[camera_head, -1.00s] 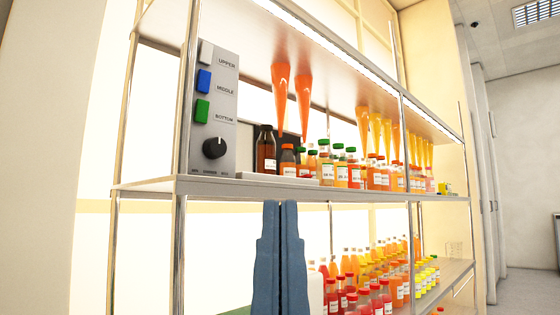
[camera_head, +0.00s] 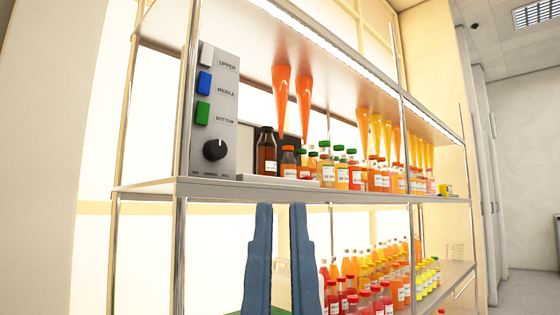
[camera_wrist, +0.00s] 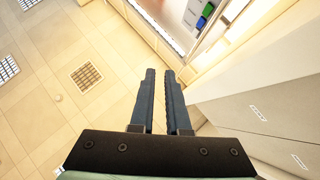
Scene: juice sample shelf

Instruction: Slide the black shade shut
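My gripper (camera_head: 281,207) is open and empty, its two blue fingers pointing up in front of and below the middle shelf. Its fingers also show in the wrist view (camera_wrist: 160,72), with a gap between them. A dark panel (camera_head: 281,134), perhaps the black shade, stands at the back of the middle shelf behind the brown bottle. Bottles hide most of it. My gripper is apart from it, lower and nearer the camera.
A grey control panel (camera_head: 216,120) with white, blue and green buttons and a black knob stands left on the shelf (camera_head: 150,188). Several juice bottles (camera_head: 341,172) crowd the middle shelf, with orange cones (camera_head: 281,92) hanging above. More bottles stand below. A wall lies left.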

